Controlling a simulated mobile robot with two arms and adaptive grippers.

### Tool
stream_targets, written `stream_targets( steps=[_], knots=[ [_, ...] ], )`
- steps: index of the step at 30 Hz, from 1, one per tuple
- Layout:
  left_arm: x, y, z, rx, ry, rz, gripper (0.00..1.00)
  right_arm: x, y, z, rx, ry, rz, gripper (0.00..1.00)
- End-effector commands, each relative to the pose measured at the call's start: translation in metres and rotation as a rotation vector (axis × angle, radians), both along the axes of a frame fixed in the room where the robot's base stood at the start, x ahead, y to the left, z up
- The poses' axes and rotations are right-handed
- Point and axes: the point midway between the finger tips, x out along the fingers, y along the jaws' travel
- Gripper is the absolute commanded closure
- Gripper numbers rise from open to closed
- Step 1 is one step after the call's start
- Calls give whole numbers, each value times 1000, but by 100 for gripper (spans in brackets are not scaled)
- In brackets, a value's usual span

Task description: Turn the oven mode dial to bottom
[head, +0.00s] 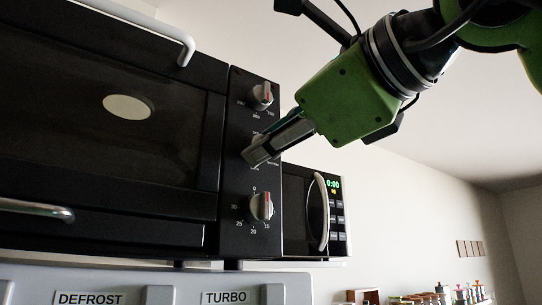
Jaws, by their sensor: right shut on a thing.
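The black oven (110,150) fills the left of the head view. Its control panel (237,180) carries a column of dials. The top dial (260,97) and the bottom dial (261,206) are in plain sight. My right gripper (256,154) comes in from the upper right, with its fingers at the middle of the panel, between these two dials. It is shut on the middle dial, which the fingers hide almost wholly. Small print shows around that spot, but I cannot read it or tell where the dial points. My left gripper is not in view.
A black microwave (295,210) with a green display stands right of the oven. Panels marked DEFROST (90,298) and TURBO (225,297) lie below. Several small jars (430,298) stand at the lower right. The space before the white wall is open.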

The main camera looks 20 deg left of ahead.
Motion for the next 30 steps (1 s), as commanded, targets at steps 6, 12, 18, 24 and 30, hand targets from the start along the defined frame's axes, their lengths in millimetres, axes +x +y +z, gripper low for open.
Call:
stream_targets(
  steps=[6, 12, 18, 24, 30],
  knots=[
    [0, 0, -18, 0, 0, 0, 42, -1, 0, -3, 128, 163, 1, 98],
    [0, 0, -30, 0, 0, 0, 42, -1, 0, -2, 245, 312, 2, 98],
    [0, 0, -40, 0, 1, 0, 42, 0, 0, -2, 363, 462, 1, 98],
    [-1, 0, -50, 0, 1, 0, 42, 0, 0, -1, 480, 611, 0, 98],
    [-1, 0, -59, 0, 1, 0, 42, 0, -1, -1, 597, 759, 1, 98]
  ],
)
